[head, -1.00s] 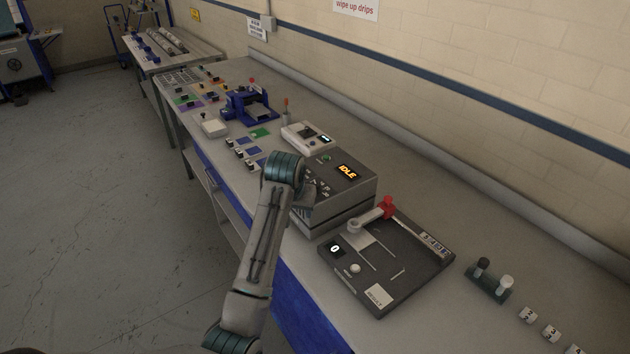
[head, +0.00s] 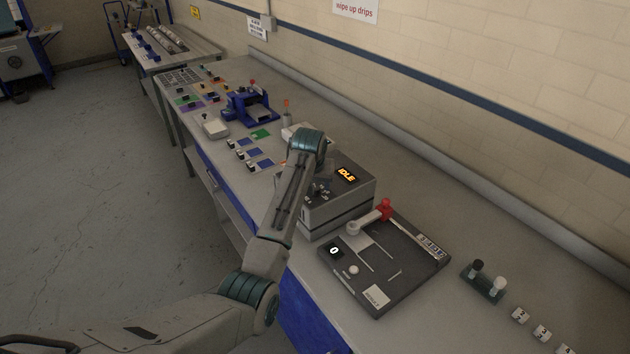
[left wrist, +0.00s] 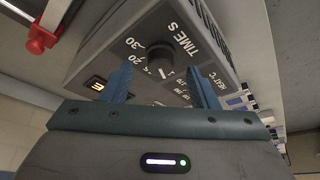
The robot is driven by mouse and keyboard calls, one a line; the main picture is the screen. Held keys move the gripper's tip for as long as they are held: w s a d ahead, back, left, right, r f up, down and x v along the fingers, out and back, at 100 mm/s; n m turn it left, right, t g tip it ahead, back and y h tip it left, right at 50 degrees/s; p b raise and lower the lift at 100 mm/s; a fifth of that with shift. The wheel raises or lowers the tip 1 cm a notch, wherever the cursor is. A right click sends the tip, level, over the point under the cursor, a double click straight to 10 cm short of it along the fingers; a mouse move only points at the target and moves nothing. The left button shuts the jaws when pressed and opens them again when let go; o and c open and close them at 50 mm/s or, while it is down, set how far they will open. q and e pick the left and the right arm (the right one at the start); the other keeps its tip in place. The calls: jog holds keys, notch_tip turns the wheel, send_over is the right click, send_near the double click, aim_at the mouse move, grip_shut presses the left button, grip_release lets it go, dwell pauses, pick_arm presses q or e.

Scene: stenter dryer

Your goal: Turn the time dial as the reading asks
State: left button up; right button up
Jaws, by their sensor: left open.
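The dryer's grey control box (head: 340,212) stands on the bench with an amber IDLE display (head: 347,174). In the left wrist view the black time dial (left wrist: 160,57) sits under the label TIME S, with 30 and 20 among its marks. Its exact setting is hard to read. A small orange reading (left wrist: 97,87) shows beside it; its character is unclear. My left gripper (left wrist: 162,80) is open, its fingers to either side of the dial and apart from it. In the head view my left wrist hides part of the box face. My right gripper is out of view.
A dark plate device (head: 385,262) with a red-knobbed lever stands right of the box. Beyond the box are a blue fixture (head: 250,108) and small coloured parts. A HEAT scale (left wrist: 208,80) lies close to the right finger in the wrist view.

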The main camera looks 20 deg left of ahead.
pick_arm(q)
jog(key=shift+x, duration=0.95)
jog(key=shift+c, duration=0.2)
jog(key=c, duration=0.9)
